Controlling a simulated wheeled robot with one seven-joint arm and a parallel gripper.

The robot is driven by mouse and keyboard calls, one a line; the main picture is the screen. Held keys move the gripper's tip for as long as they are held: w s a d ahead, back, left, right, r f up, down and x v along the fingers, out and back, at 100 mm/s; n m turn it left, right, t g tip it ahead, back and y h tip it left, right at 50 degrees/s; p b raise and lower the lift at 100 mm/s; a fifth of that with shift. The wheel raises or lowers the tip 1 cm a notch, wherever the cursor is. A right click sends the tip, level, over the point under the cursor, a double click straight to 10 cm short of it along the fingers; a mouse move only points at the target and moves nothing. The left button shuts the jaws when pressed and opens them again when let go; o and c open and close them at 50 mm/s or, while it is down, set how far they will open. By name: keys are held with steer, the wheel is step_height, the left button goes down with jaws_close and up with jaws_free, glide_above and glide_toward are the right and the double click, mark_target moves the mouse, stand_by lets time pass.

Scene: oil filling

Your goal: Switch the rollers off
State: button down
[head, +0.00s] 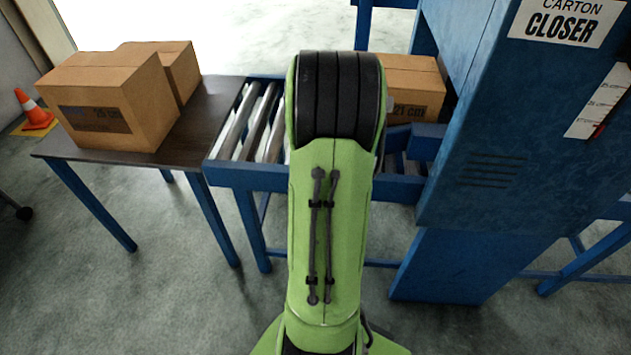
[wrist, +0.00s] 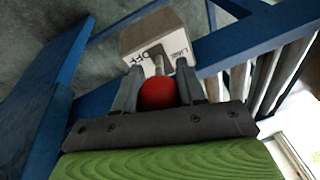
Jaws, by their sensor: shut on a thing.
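In the wrist view my gripper (wrist: 158,80) has its two fingers closed on either side of a red ball knob (wrist: 157,94). A short grey stem (wrist: 158,64) runs from the knob toward a pale switch box (wrist: 150,34). The box face carries printed words, of which "LINE" and "OFF" can be made out. In the head view my green arm hides the gripper, knob and box. The conveyor rollers (head: 235,124) lie in a blue frame behind my arm; they also show at the right of the wrist view (wrist: 268,75). Whether they turn cannot be told.
The blue carton closer (head: 490,150) stands close on the right, with a carton (head: 415,88) at its entry. A dark table (head: 192,125) on the left bears two cartons (head: 115,110). An orange cone (head: 33,108) stands far left. Floor in front is clear.

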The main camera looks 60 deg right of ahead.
steer(key=shift+s+a+f, duration=0.1)
steer(key=shift+f, duration=0.05)
steer(key=c, duration=0.7)
jaws_free()
steer(key=shift+r, duration=0.45)
steer(key=p+v, duration=0.5)
steer(key=v, duration=1)
steer(key=shift+p, duration=0.4)
